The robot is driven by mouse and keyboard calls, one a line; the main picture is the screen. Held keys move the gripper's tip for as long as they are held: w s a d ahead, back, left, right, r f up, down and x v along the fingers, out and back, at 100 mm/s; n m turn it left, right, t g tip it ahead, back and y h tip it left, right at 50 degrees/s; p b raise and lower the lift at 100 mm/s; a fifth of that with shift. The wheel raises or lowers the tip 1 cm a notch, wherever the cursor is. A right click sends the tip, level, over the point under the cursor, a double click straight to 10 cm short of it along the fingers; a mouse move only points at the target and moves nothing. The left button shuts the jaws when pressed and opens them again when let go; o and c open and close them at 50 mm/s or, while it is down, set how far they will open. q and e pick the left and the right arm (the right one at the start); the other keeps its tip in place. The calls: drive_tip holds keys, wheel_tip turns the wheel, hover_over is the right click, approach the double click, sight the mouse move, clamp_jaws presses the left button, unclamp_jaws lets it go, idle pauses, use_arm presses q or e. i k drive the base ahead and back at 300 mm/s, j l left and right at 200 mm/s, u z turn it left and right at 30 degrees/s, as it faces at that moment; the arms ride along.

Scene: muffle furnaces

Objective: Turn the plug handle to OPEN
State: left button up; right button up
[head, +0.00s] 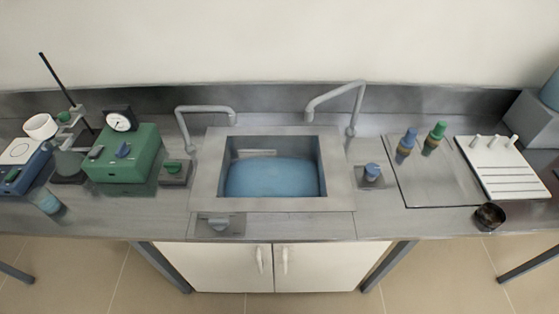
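A grey handle (219,222) on a small plate sits at the front left edge of the sink (204,182); it looks like the plug handle. Any marking for OPEN is too small to read, and I cannot tell its setting. The sink basin holds blue water (272,178). A green knob (174,167) stands on a plate left of the sink, and a blue knob (372,171) on a plate to its right. Neither of my grippers shows in the head view, and nothing touches the handle.
Two grey spouts (208,108) (335,95) rise behind the sink. A green box with a dial (122,160) stands left, near a blue device (22,172). At right are a tray with two bottles (412,192), a white rack (500,175) and a dark cup (489,216).

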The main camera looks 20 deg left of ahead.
sight(219, 225)
drive_tip(key=u, duration=1.25)
